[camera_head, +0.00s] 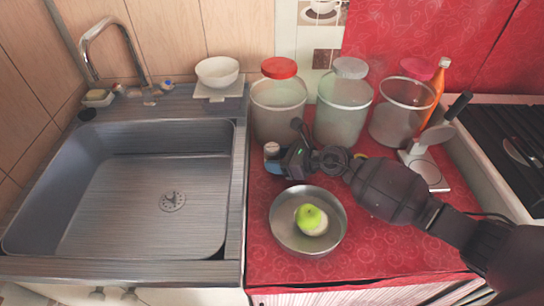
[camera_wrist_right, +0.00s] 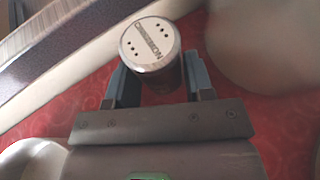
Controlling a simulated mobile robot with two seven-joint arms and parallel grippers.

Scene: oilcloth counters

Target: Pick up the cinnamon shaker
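The cinnamon shaker (camera_wrist_right: 160,78) has a pale metallic cap with holes and the word CINNAMON on it, and a dark body. In the wrist view it is between the two fingers of my right gripper (camera_wrist_right: 161,80), with its cap tilted toward the camera. I cannot tell whether both fingers press on it. In the head view the shaker's pale cap (camera_head: 271,149) shows at the left end of my right gripper (camera_head: 284,159), close to the sink's right edge. The shaker's base is hidden. My left gripper is not in view.
A metal bowl (camera_head: 276,235) with a green apple (camera_head: 311,219) stands just in front of the gripper on the red counter. Lidded jars (camera_head: 279,105) (camera_head: 342,108) (camera_head: 393,126) stand behind. The sink (camera_head: 120,190) is left, a white scale-like stand (camera_head: 432,174) right.

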